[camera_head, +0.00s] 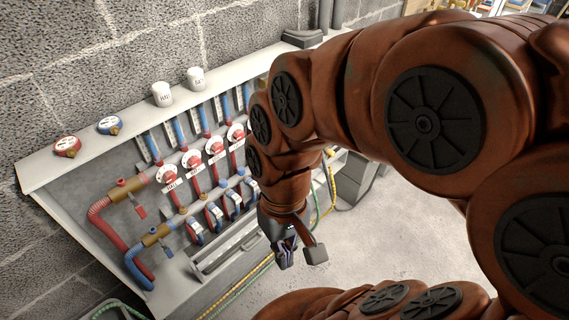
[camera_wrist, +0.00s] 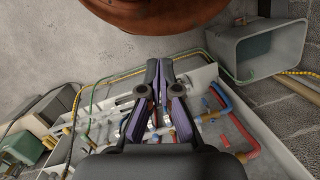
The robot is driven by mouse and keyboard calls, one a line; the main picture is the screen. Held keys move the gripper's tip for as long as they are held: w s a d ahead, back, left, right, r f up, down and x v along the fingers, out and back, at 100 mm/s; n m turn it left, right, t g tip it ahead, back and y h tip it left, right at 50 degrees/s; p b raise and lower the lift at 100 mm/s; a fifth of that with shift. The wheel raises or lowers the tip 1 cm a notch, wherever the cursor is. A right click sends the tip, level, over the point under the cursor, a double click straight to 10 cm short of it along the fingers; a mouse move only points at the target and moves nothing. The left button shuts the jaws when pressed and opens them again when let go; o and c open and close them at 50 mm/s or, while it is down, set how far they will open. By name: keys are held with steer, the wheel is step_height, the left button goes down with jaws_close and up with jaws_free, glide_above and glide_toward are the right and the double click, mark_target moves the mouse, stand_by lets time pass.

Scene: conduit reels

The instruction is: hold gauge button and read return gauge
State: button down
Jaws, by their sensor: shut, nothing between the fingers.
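A red gauge (camera_head: 67,146) and a blue gauge (camera_head: 109,125) sit on the top ledge of the manifold cabinet (camera_head: 40,172) at the left in the head view. Their dials and any button are too small to make out. My gripper (camera_head: 285,258) hangs in front of the cabinet's right part, apart from the gauges and well to their right and lower. In the wrist view my gripper (camera_wrist: 160,72) is shut and empty, its purple-sided fingers meeting over the cabinet. My arm hides the cabinet's right end in the head view.
Two white caps (camera_head: 162,93) stand on the ledge. Red knobs with white labels (camera_head: 192,159) and red and blue pipes (camera_head: 108,222) fill the cabinet. A grey bin (camera_wrist: 258,55) and hoses lie on the floor. The floor (camera_head: 375,230) right of my gripper is clear.

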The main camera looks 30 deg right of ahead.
steer(key=w+a+f+m+y+b, duration=0.5)
steer(key=w+a+f+y+b, duration=0.2)
steer(key=w+f+b, duration=0.25)
steer(key=w+d+f+m+t+y+b, duration=0.2)
steer(key=w+m+t+y+b, duration=0.15)
steer(key=w, duration=0.45)
steer(key=w+d+f+m+t+y+b, duration=0.2)
steer(key=w+d+f+m+t+b, duration=0.15)
steer(key=w, duration=0.35)
steer(key=w+d+f+m+t+h+b, duration=0.1)
steer(key=w+d+f+m+t+b, duration=0.35)
steer(key=d, duration=0.25)
steer(key=w+d+f+m+t+h+b, duration=0.1)
steer(key=w+d+f+m+t+b, duration=0.3)
steer(key=d, duration=0.4)
steer(key=d+f+m+t+h+b, duration=0.2)
steer(key=d+f+m+h, duration=0.2)
steer(key=d, duration=0.6)
steer(key=d+f+m+t+h+b, duration=0.2)
steer(key=d+f+m+h, duration=0.1)
steer(key=d+f+m, duration=0.5)
steer(key=shift+s+d+h, duration=0.15)
steer(key=shift+d+h, duration=0.2)
steer(key=shift+d, duration=0.9)
